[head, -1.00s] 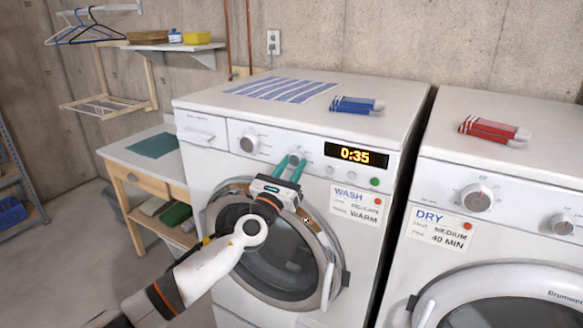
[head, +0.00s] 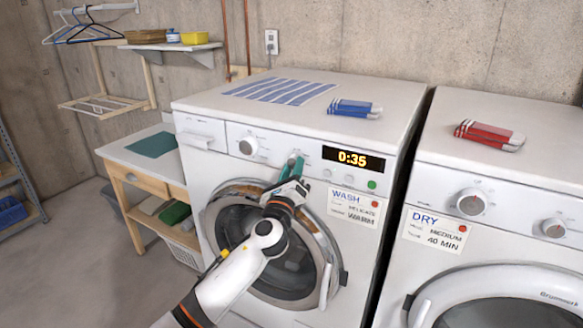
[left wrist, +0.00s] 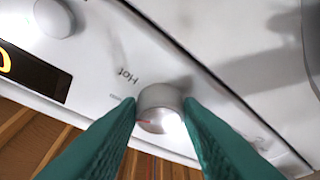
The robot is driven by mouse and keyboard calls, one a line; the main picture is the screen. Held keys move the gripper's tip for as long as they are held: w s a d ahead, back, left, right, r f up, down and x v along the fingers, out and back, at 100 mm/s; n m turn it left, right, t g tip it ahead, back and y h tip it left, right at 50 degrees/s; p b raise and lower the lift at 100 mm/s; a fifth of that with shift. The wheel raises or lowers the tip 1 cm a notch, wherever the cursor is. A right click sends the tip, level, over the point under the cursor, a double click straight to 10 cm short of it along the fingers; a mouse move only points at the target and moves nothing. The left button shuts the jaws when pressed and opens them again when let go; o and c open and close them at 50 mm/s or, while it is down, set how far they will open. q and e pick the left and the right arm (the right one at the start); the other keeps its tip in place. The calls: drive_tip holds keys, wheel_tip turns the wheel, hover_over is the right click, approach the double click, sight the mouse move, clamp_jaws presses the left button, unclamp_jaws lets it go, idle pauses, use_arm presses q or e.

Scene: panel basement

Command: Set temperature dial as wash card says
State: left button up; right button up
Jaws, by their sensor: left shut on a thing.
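The wash card (head: 354,207) is on the washer's front under the display, with a red dot; it reads WASH, with DELICATE and WARM on its lines. My left gripper (head: 294,165) is at the washer's panel, its teal fingers shut on the temperature dial. In the left wrist view, the silver temperature dial (left wrist: 160,108) sits between the two teal fingertips, which touch its sides. A red mark shows on the dial's face, and the word Hot is printed beside it. Other labels around the dial are hidden or too blurred to read. My right gripper is not in view.
The washer (head: 215,115) has another dial (head: 248,147) left of the gripper and a display (head: 353,158) showing 0:35. The dryer (head: 495,170) with its dry card (head: 436,230) stands at right. Folded blue cloths (head: 355,107) lie on the washer top.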

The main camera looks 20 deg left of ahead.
use_arm(q)
drive_tip(key=shift+r+n+g+y+p, duration=0.15)
drive_tip(key=shift+n+g+y+p, duration=0.3)
drive_tip(key=shift+n, duration=1.05)
drive_tip(key=o, duration=1)
drive_tip(key=shift+s, duration=0.1)
drive_tip(key=b+v, duration=0.3)
drive_tip(key=v, duration=0.9)
